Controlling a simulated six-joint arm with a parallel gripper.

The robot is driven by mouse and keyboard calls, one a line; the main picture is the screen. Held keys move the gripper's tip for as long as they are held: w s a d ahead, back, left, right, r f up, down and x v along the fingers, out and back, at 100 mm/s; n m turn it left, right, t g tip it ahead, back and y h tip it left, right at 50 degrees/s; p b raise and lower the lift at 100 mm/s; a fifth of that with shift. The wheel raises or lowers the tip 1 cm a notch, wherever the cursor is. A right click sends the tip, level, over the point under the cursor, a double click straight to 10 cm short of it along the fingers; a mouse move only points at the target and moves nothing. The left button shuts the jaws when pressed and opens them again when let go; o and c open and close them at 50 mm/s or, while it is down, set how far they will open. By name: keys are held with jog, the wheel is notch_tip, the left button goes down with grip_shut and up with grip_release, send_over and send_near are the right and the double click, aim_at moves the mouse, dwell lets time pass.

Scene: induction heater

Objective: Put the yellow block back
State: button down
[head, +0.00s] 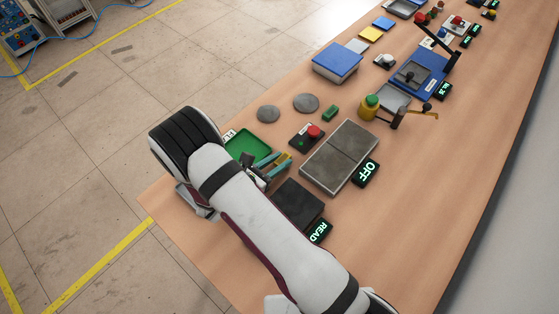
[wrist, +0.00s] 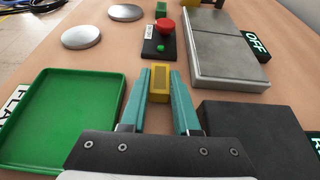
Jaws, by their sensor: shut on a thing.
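A small yellow block (wrist: 159,82) is between the fingertips of my gripper (wrist: 158,88) in the wrist view. The two teal fingers are shut on its sides. In the head view my gripper (head: 276,166) is over the table between the green tray and the black pad, with the block partly hidden by the fingers. I cannot tell whether the block touches the table or is just above it.
A green tray (wrist: 60,118) lies left of my gripper, empty where visible. A black pad (wrist: 262,132) with a READ display (head: 319,232) lies right. Ahead are a red-button box (head: 307,135), a grey two-part plate (head: 340,155) with an OFF display (head: 366,173), and grey discs (head: 306,103).

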jog(key=shift+f, duration=0.3)
jog(key=shift+f, duration=0.1)
jog(key=c, duration=0.6)
grip_release()
jog(key=shift+c, duration=0.2)
